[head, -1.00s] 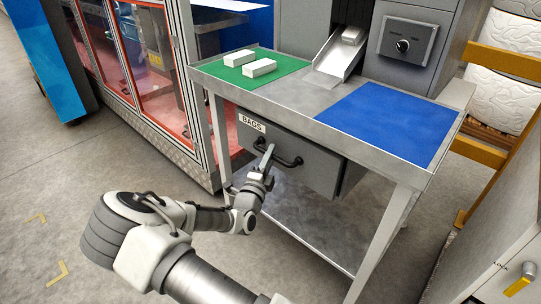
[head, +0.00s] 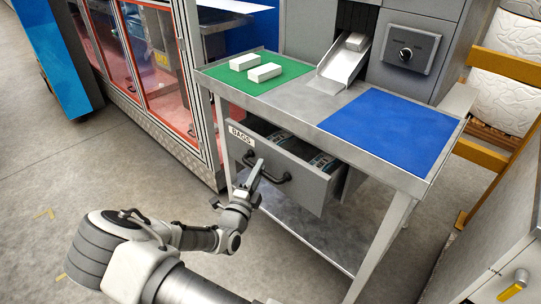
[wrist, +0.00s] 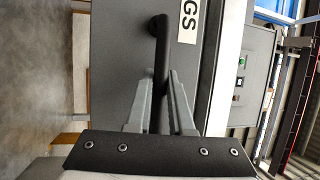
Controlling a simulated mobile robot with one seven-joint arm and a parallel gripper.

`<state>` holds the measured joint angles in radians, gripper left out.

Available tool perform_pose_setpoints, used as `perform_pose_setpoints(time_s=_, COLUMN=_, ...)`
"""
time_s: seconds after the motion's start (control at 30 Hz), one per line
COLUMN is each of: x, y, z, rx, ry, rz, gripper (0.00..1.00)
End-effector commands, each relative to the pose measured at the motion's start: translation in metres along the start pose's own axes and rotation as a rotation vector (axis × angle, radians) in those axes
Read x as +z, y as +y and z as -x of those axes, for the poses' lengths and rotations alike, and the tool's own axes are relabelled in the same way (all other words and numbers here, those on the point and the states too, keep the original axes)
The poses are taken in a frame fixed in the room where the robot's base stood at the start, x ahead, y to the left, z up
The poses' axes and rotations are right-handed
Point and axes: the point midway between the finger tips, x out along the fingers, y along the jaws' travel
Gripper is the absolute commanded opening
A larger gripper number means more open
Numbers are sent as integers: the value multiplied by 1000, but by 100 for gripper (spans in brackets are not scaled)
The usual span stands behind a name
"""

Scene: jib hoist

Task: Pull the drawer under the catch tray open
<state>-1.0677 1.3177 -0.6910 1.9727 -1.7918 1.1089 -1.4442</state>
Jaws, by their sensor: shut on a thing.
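The grey drawer (head: 300,170) labelled BAGS hangs under the metal table and stands partly open, with packets visible inside it. Its black bar handle (head: 281,179) is on the front face. My gripper (head: 259,168) is at the left part of the handle, shut on it. In the wrist view the two fingers of my gripper (wrist: 160,100) stand on either side of the dark handle (wrist: 161,45). The catch tray is a metal chute (head: 341,67) above the table, with a white block in it.
The table (head: 302,110) carries a green mat (head: 226,82) with two white blocks and a blue mat (head: 390,122). A glass-fronted cabinet (head: 165,70) stands at left. A cabinet marked LOCK (head: 505,250) stands at right. Open floor lies in front at left.

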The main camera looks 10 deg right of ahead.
Motion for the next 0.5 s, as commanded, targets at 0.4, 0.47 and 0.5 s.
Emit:
perform_pose_setpoints(time_s=0.4, x=44, y=-25, z=105, rx=3, ry=-4, rz=0, gripper=0)
perform_pose_setpoints(time_s=0.47, x=49, y=-27, z=118, rx=2, ry=-3, rz=0, gripper=0)
perform_pose_setpoints(time_s=0.5, x=52, y=-28, z=126, rx=3, ry=-3, rz=-1, gripper=0)
